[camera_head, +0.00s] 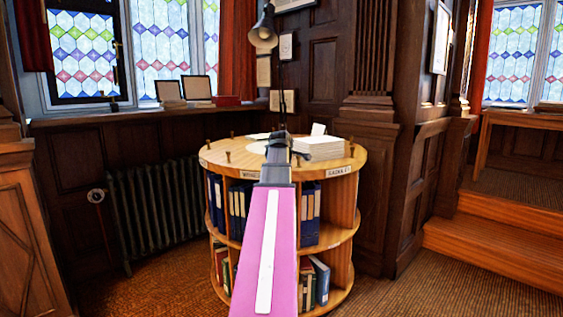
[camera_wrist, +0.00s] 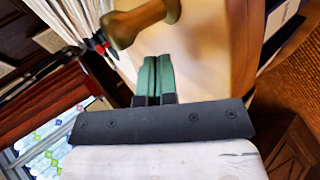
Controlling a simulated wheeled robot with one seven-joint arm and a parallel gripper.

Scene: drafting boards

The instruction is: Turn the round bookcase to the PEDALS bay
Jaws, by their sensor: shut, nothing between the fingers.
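The round bookcase (camera_head: 215,160) is a two-tier wooden drum with short upright pegs around its top rim and books in its bays. One rim label (camera_head: 342,171) faces front right. Another label at front left is partly hidden by my arm; I cannot read either surely, and no PEDALS label is legible. My gripper (camera_head: 278,138) reaches over the bookcase's near top edge in the head view. In the wrist view its green fingers (camera_wrist: 158,68) are shut and empty, close to a wooden peg (camera_wrist: 145,22) on the bookcase. I cannot tell whether they touch it.
A stack of papers (camera_head: 319,148) lies on the bookcase top, and a dark lamp (camera_head: 263,35) rises behind. A radiator (camera_head: 155,205) stands to the left. Wooden steps (camera_head: 495,245) are at right. Carpet is clear around the bookcase.

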